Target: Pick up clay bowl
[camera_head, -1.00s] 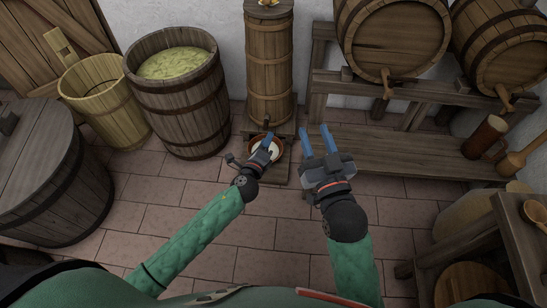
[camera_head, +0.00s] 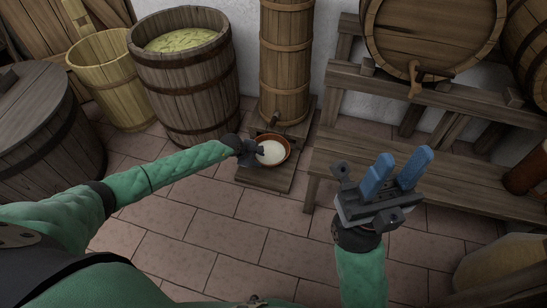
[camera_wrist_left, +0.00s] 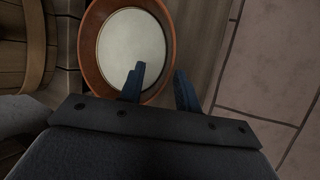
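The clay bowl (camera_head: 289,147) is brown-orange with pale white contents. It sits upright on a low wooden stand (camera_head: 262,179) under the tall barrel's spout. My left gripper (camera_head: 260,151) is at the bowl's left side in the head view, its fingers mostly hidden. In the left wrist view, its two blue fingers (camera_wrist_left: 160,76) are apart. The bowl's rim (camera_wrist_left: 88,55) passes between them, one finger over the inside and one outside. Contact cannot be told. My right gripper (camera_head: 402,160) is open and empty, in front of the bench.
The tall narrow barrel (camera_head: 285,65) with a spout (camera_head: 276,122) stands just behind the bowl. A large tub (camera_head: 186,85) and a pale bucket (camera_head: 105,80) stand left. A wooden bench (camera_head: 430,165) is at right. The tiled floor (camera_head: 215,225) in front is clear.

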